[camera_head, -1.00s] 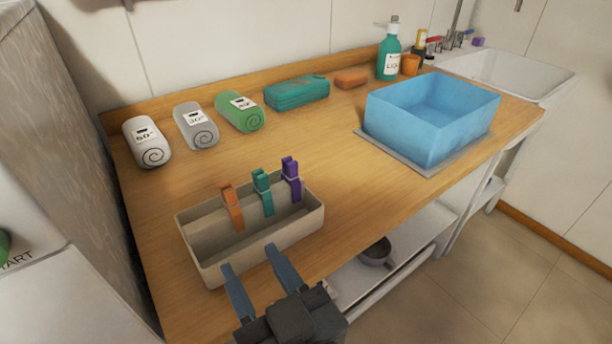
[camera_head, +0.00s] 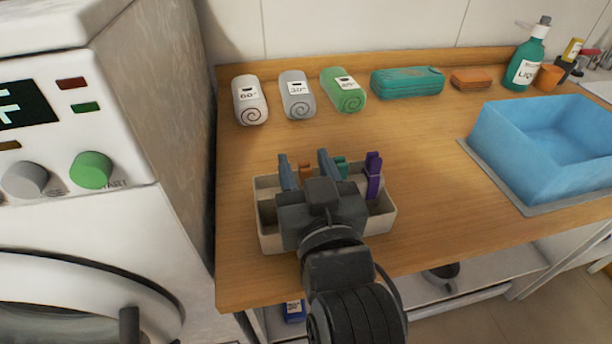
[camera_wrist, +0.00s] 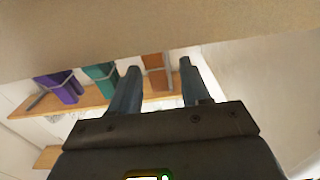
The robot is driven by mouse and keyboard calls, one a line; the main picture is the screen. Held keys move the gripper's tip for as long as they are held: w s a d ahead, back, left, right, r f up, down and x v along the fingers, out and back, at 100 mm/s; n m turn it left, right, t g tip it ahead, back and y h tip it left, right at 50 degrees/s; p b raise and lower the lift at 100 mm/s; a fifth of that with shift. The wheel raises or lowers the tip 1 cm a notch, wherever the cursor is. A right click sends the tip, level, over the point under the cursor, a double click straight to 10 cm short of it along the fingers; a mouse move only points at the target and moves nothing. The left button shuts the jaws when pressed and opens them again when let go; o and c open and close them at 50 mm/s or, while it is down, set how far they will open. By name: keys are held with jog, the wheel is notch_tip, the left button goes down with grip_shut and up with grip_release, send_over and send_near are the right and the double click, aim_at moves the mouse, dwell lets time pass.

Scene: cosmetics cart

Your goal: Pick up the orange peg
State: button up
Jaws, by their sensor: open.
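The orange peg (camera_head: 306,174) stands on the beige box (camera_head: 266,222), largely hidden behind my gripper in the head view. My gripper (camera_head: 306,157) is open and empty, over the box, with one finger on each side of the peg as seen from the head. In the wrist view the orange peg (camera_wrist: 154,72) shows in the gap between the fingertips (camera_wrist: 160,67), nearer the left finger. I cannot tell whether it is fully between the fingers in depth. The teal peg (camera_head: 341,166) is just right of the right finger, and the purple peg (camera_head: 373,178) is farther right.
Rolled towels in white (camera_head: 249,99), grey (camera_head: 297,95) and green (camera_head: 343,91) lie behind the box. A teal pack (camera_head: 407,82), an orange soap bar (camera_head: 471,79) and a blue basin (camera_head: 545,150) are to the right. A washing machine (camera_head: 140,200) stands left.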

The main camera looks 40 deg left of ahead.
jog(key=shift+a, duration=0.1)
grip_shut()
dwell(0.4)
